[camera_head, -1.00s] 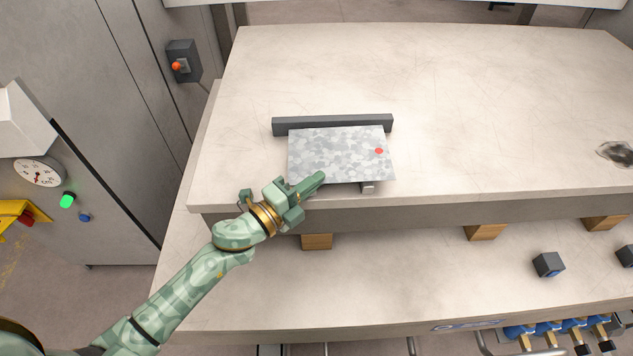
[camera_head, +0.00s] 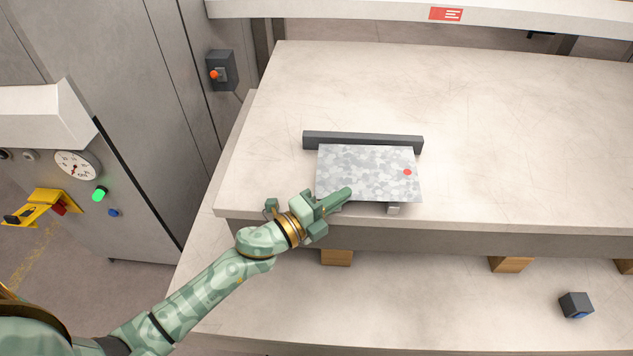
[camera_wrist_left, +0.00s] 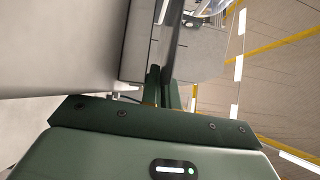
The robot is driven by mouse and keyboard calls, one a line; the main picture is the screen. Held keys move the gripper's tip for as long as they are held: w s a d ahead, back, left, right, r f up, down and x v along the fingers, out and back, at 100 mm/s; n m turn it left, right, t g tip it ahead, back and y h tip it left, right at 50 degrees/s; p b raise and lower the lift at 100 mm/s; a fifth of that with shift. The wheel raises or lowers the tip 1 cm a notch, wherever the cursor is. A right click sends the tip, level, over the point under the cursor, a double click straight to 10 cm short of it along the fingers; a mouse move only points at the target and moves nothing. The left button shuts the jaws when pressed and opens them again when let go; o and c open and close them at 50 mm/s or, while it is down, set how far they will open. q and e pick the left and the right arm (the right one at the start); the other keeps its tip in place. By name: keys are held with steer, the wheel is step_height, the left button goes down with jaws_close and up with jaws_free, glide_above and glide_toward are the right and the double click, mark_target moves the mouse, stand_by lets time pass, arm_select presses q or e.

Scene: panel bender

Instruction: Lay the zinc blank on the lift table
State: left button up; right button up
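The zinc blank (camera_head: 362,172), a mottled grey sheet with a red dot near its right edge, lies roughly flat near the front edge of a pale upper slab (camera_head: 500,120). A dark bar (camera_head: 365,140) runs along its far side, and a small light bracket (camera_head: 393,209) shows under its near edge. My left gripper (camera_head: 338,199) is at the blank's near left corner, one finger over the sheet. In the left wrist view its fingers (camera_wrist_left: 163,88) are close together, apparently shut on the sheet's edge. My right gripper is out of view. No part is clearly marked as the lift table.
Wooden blocks (camera_head: 337,257) sit between the upper slab and a lower pale slab (camera_head: 440,300). A dark cube (camera_head: 576,305) stands on the lower slab. A grey cabinet with a gauge (camera_head: 78,165) stands at left. The upper slab is clear right of the blank.

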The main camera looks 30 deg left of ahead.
mark_target(340, 210)
arm_select(q)
steer(key=f, duration=0.1)
steer(key=s+f, duration=0.1)
steer(key=f, duration=0.1)
steer(key=shift+f+g, duration=0.1)
steer(key=shift+g, duration=0.2)
steer(key=shift+s+a, duration=0.2)
steer(key=shift+s, duration=0.25)
steer(key=shift+o, duration=0.8)
steer(key=r+p+v, duration=0.2)
steer(key=v, duration=1.1)
steer(key=shift+s+a+p, duration=0.15)
steer(key=shift+a+p, duration=0.15)
steer(key=shift+a, duration=0.05)
steer(key=shift+s+a+r, duration=0.15)
steer(key=shift+s+r, duration=0.15)
steer(key=shift+s, duration=0.1)
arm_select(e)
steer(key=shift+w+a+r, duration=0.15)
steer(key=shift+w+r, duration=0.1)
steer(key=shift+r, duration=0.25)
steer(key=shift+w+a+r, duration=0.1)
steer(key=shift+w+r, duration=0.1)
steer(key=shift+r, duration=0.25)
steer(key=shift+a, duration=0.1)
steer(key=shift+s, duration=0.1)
